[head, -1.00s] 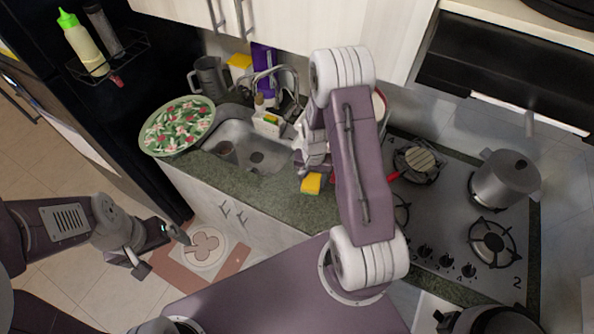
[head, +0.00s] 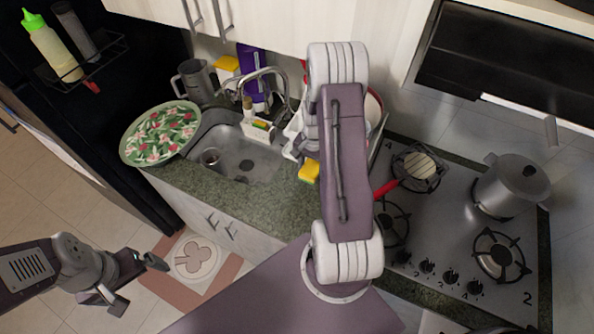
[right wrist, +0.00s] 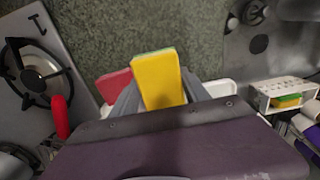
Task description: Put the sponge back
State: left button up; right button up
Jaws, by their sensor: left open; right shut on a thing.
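A yellow sponge with a green layer (head: 309,172) shows above the counter beside the sink in the head view. In the right wrist view the sponge (right wrist: 158,82) stands out between the fingers of my right gripper (right wrist: 160,100), which is shut on it. In the head view my right arm hides most of that gripper. A white caddy (head: 250,133) stands at the back edge of the sink with a yellow-green item in it. The caddy (right wrist: 262,99) also shows at the right of the right wrist view. My left gripper (head: 140,283) is open and empty, low at the left, away from the counter.
The sink (head: 255,163) lies left of the sponge, with a faucet (head: 265,72) behind and a cup (head: 209,158) in it. A patterned plate (head: 160,133) is left of the sink. The stove, with a pot (head: 512,188) and red-handled utensil (head: 386,188), is right. Counter (head: 270,205) in front is clear.

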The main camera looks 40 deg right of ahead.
jog(key=p, duration=0.1)
send_near(297, 172)
jog(key=shift+s+a+f, duration=0.3)
jog(key=shift+s+f, duration=0.15)
jog(key=shift+s, duration=0.2)
jog(key=shift+s+a+f, duration=0.3)
jog(key=shift+s+f, duration=0.15)
jog(key=shift+s, duration=0.15)
jog(key=shift+w+a+f, duration=0.15)
jog(key=shift+w+f, duration=0.2)
notch_tip(297, 172, down, 4)
jog(key=shift+r+p, duration=0.1)
jog(key=shift+p, duration=0.8)
jog(key=shift+f+b, duration=0.3)
jog(key=o, duration=1.4)
